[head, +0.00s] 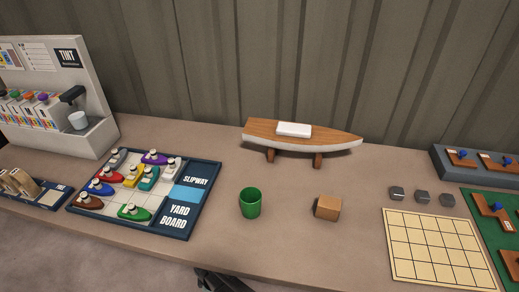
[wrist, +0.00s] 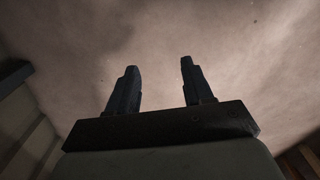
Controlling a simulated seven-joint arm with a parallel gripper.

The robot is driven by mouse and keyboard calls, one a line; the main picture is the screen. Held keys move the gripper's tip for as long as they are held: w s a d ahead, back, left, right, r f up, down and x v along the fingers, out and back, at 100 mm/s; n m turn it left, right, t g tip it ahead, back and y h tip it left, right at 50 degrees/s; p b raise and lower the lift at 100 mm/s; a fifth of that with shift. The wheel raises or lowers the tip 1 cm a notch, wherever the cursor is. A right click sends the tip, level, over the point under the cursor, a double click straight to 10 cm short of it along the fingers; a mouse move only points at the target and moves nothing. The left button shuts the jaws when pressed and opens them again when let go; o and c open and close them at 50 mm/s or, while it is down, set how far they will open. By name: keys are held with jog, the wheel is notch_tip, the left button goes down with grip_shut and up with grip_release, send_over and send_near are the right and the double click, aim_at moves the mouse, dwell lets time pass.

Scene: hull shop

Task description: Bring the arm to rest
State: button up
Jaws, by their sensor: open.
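My gripper (wrist: 158,82) shows in the wrist view with its two dark fingers apart and nothing between them. Behind the fingers is a plain brownish surface. In the head view only a dark piece, likely part of my arm, shows at the bottom edge below the table; the fingers are not visible there.
The table (head: 290,235) holds a tint machine (head: 85,105), a yard board (head: 135,222) with several toy boats, a green cup (head: 250,204), a wooden block (head: 327,208), a model hull (head: 300,140) on a stand, grey pieces (head: 422,197) and a gridded board (head: 440,248).

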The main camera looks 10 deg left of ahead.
jog(key=s+d+f+m+g+h, duration=0.1)
jog(key=s+d+m+g, duration=0.15)
jog(key=d, duration=1.35)
jog(key=s+d+f+m+g+h, duration=0.1)
jog(key=s+d+f+m+h, duration=0.15)
jog(key=d, duration=1.35)
jog(key=s+d+r+m+g+y, duration=0.1)
jog(key=s+d+r+m, duration=0.4)
jog(key=d+r+m, duration=0.1)
jog(key=s+d+r+m+g+y, duration=0.2)
jog(key=s+d+r+m, duration=0.3)
jog(key=d+m, duration=0.4)
jog(key=shift+s+d+r+m, duration=0.25)
jog(key=shift+s+r+m, duration=0.1)
jog(key=shift+r+m, duration=0.55)
